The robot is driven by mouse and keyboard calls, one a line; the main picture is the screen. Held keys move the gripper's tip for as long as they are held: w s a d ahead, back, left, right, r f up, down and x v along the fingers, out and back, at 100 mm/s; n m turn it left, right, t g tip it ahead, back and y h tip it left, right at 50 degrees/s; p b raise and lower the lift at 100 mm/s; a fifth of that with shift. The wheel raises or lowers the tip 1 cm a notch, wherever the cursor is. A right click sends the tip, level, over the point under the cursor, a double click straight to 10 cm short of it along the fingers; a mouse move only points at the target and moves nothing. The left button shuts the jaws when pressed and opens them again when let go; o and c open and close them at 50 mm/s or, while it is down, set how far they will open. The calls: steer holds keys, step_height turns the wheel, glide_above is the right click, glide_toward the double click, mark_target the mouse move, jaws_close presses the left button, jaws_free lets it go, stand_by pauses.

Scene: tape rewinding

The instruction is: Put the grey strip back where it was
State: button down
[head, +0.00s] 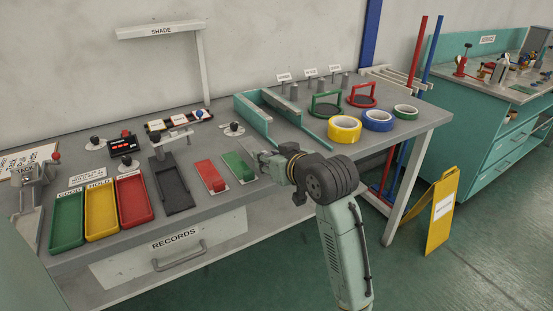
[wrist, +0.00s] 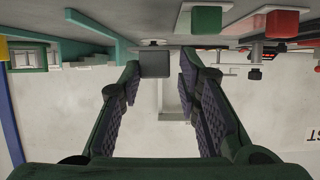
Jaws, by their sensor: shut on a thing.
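My gripper (head: 266,160) is at the middle of the grey table (head: 330,160), just right of the green block on its pale plate (head: 238,168). In the wrist view, which looks upside down, the two fingers of my gripper (wrist: 158,72) close around a dark grey block-like end (wrist: 155,62). I take this to be the grey strip, seen end-on; its length is hidden. In the head view my gripper and wrist cover most of it. I cannot tell whether it touches the table.
A teal-walled channel (head: 262,112) lies behind my gripper. A red block (head: 210,176), black tray (head: 171,186) and red, yellow and green trays (head: 67,221) are left.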

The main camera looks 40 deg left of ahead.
steer(key=w, duration=0.3)
steer(key=shift+w+a+f, duration=0.1)
steer(key=shift+w+a, duration=0.1)
steer(key=shift+f+p, duration=0.7)
steer(key=shift+f, duration=1.05)
steer(key=shift+f, duration=0.15)
steer(key=c, duration=1.2)
jaws_free()
